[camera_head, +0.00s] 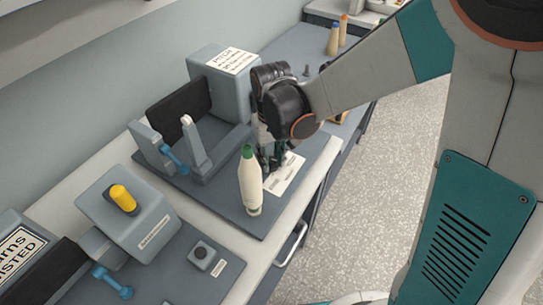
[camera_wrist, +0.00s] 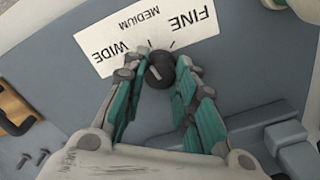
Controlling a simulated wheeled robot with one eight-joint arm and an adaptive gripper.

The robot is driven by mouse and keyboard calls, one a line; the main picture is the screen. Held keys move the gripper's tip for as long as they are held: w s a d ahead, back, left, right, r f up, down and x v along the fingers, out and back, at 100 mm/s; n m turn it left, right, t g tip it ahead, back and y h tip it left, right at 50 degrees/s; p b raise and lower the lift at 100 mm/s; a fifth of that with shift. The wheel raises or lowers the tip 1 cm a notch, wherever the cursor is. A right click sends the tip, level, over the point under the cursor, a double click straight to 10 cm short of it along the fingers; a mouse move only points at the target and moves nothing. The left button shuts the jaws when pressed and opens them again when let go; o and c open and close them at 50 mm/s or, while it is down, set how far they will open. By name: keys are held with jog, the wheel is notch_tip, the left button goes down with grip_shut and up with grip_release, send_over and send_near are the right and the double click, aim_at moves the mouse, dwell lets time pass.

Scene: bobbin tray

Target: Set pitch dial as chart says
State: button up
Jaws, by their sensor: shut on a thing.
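The pitch dial (camera_wrist: 160,70) is a small dark round knob in the wrist view, with a pale mark on its face. The mark seems to lie toward the left, nearer WIDE, but its exact setting is hard to tell. A white scale label (camera_wrist: 150,32) reads WIDE, MEDIUM and FINE upside down, with tick lines by the knob. My gripper (camera_wrist: 158,82) is shut on the dial, a finger on each side. In the head view my gripper (camera_head: 272,158) points down and hides the dial. The chart (camera_head: 230,61) is headed PITCH; its smaller lines are unreadable.
A white bottle with a green cap (camera_head: 250,180) stands close in front of my gripper. A grey machine (camera_head: 220,80) with a blue-handled lever (camera_head: 174,159) is to the left. A yellow knob (camera_head: 123,198) sits on another unit. Wooden-coloured bobbins (camera_head: 333,38) stand at the back.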

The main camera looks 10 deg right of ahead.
jog(key=shift+m, duration=0.9)
jog(key=o, duration=1.1)
